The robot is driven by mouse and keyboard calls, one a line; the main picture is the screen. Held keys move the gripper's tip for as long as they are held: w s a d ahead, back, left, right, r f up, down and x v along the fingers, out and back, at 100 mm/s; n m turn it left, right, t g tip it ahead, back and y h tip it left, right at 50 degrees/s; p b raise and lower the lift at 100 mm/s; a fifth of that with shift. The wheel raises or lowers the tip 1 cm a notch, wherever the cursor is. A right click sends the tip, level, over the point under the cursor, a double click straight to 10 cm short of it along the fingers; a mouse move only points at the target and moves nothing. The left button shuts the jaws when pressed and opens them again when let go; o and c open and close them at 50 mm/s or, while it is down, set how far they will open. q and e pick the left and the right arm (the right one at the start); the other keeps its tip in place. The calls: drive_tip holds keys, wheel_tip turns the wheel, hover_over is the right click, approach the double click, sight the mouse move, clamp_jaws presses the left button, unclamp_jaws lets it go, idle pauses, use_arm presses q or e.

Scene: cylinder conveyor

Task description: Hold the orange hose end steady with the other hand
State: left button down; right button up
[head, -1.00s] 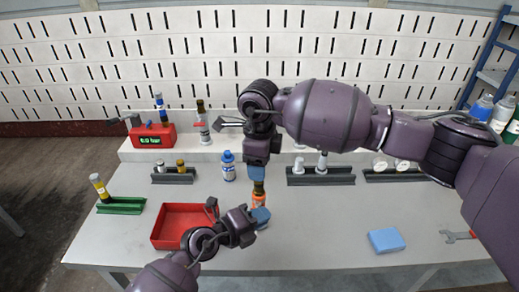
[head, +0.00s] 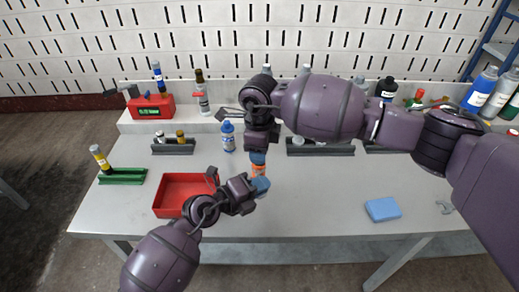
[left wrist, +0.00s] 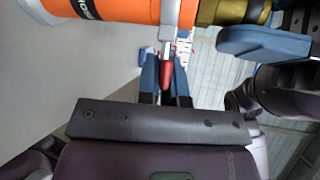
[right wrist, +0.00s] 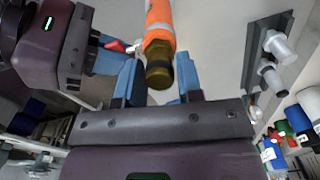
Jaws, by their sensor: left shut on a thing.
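The orange hose end (head: 259,170) stands upright above the table between my grippers; its brass tip (right wrist: 159,65) shows in the right wrist view. My left gripper (head: 260,186) is shut on it from the side, by a small red-tipped rod (left wrist: 168,72); the exact contact is partly hidden. My right gripper (head: 258,158) is above, pointing down. In the right wrist view (right wrist: 158,82) its blue fingers are open, apart on either side of the brass tip. The left wrist view shows one of them beside the brass tip (left wrist: 235,12), not clearly touching.
A red tray (head: 168,202) lies left of the grippers, close to my left wrist. A blue and white bottle (head: 228,136) and dark racks (head: 325,151) stand behind. A blue block (head: 383,209) lies at right. The front middle of the table is clear.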

clamp_jaws()
drive_tip(key=shift+r, duration=0.95)
drive_tip(key=shift+r, duration=0.4)
drive_tip(key=shift+r, duration=0.25)
drive_tip(key=shift+r, duration=0.3)
drive_tip(key=shift+r, duration=0.15)
wheel_tip(320, 180, up, 7)
drive_tip(key=shift+r, duration=0.15)
idle(1.3)
